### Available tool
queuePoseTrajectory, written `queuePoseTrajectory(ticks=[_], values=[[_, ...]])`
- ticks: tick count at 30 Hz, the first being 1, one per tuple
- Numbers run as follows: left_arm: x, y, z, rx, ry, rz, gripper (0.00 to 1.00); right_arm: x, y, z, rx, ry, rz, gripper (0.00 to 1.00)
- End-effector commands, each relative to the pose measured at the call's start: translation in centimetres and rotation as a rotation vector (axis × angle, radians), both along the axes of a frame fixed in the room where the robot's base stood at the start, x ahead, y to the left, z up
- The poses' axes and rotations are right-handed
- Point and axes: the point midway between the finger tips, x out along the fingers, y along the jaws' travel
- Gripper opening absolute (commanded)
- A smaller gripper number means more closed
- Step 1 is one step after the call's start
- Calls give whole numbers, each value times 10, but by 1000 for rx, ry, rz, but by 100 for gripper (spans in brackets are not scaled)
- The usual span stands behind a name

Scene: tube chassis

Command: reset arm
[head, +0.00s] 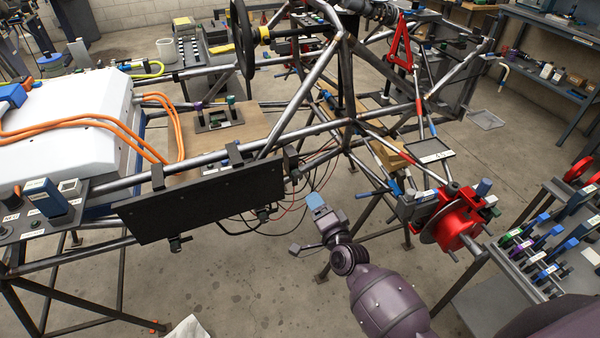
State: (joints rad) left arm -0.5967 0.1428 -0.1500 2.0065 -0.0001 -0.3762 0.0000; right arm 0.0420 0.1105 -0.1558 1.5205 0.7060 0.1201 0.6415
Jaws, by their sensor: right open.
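My right gripper (318,222) is in the lower middle of the head view, at the end of my purple arm that comes in from the bottom right. Its jaws are apart and I see nothing between them. It hangs over bare floor, in front of the tube chassis (310,127), to the right of the black panel and left of the red hub. A light blue piece shows at its upper end. My left gripper is not in view.
A black panel (205,200) hangs on the near chassis rail. A red hub with a disc (455,222) sits right of my arm. A tool cart (545,240) with coloured-handled pieces stands at the right. A white battery box (70,115) lies at the left. Concrete floor (250,290) is clear below.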

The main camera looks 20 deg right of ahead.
Motion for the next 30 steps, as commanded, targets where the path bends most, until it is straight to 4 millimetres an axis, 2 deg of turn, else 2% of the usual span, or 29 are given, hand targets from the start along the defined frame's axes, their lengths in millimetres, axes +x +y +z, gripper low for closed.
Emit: queuePoseTrajectory(ticks=[8, 11, 14, 17, 23, 26, 30], values=[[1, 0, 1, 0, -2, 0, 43, 0, 2, -2, -60, 8, 10, 58], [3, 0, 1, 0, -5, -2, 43, 0, 8, -1, -192, 18, 46, 58], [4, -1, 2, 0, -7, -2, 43, 1, 15, 12, -377, 5, 92, 58], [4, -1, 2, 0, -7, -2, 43, -9, 17, 17, -563, 6, 127, 58], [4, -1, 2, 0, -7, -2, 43, -53, 5, 6, -912, 64, 180, 58], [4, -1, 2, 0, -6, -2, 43, -83, -6, -4, -1060, 114, 203, 58], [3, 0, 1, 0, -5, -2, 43, -136, -26, -21, -1238, 210, 238, 58]])
